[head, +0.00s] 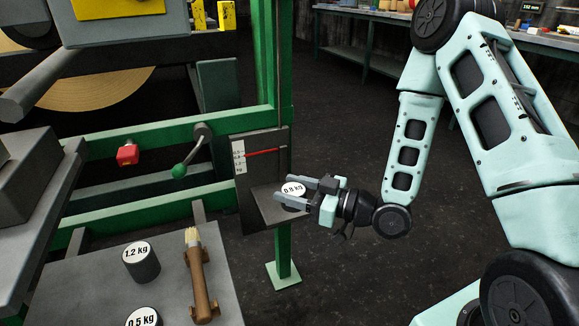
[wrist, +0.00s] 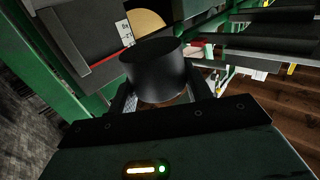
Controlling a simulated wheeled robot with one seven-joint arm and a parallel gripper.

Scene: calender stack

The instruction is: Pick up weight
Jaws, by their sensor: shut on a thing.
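A dark cylindrical weight (head: 293,190) with a white label reading 0.8 kg is between the two fingers of my gripper (head: 287,191). My gripper is shut on its sides. The weight is at the small grey plate (head: 263,210) of the scale on the green post; I cannot tell whether it touches the plate. In the wrist view the weight (wrist: 154,68) is a plain black cylinder held between the fingers, and its label is hidden. A 1.2 kg weight (head: 141,263) and a partly cut-off 0.5 kg weight (head: 143,317) stand on the grey table at lower left.
The scale panel (head: 240,175) with a red pointer (head: 263,152) rises behind the plate. A green-knobbed lever (head: 180,170) and a red button (head: 127,155) are left of it. A brush (head: 199,275) lies on the table (head: 225,300).

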